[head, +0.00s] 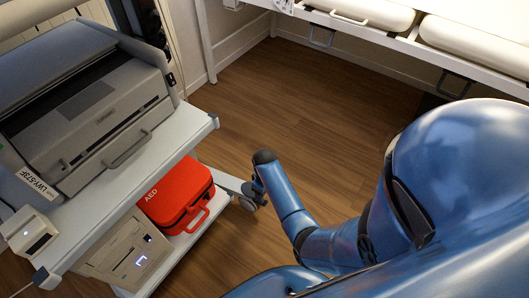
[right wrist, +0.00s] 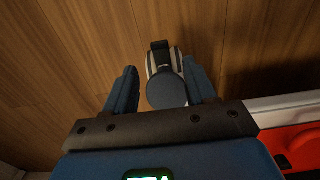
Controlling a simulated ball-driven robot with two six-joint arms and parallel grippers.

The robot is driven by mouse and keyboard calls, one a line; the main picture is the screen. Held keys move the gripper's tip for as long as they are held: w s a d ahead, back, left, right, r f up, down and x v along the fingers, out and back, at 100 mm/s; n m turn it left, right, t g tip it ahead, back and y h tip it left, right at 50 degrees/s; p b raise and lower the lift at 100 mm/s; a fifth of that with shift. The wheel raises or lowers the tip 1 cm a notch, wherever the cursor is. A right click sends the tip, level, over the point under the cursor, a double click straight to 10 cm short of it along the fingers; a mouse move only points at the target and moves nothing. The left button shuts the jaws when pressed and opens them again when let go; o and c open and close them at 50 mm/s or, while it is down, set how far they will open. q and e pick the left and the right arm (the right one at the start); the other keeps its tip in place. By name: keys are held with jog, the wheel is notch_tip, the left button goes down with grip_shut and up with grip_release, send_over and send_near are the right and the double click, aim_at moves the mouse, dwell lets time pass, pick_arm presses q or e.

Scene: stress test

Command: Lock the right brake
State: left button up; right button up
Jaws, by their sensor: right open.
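The cart's right caster (head: 248,204) stands on the floor at the end of a pale leg, low beside the red case. In the right wrist view the caster (right wrist: 166,88) shows a dark round disc, a pale wheel and a dark tab (right wrist: 160,46) that may be the brake lever. My right gripper (head: 257,186) is low at the caster, partly covering it in the head view. Its fingers (right wrist: 161,68) are open, one on each side of the caster. I cannot tell whether they touch it. My left gripper is not in view.
The white cart (head: 185,143) carries a grey printer-like machine (head: 85,105). A red AED case (head: 176,194) and a beige box (head: 128,255) sit on its lower shelf. A bed with pale cushions (head: 365,12) stands at the back right. The wooden floor (head: 310,95) between is clear.

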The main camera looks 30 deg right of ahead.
notch_tip(320, 180, down, 8)
jog(key=b, duration=0.4)
jog(key=shift+r, duration=0.2)
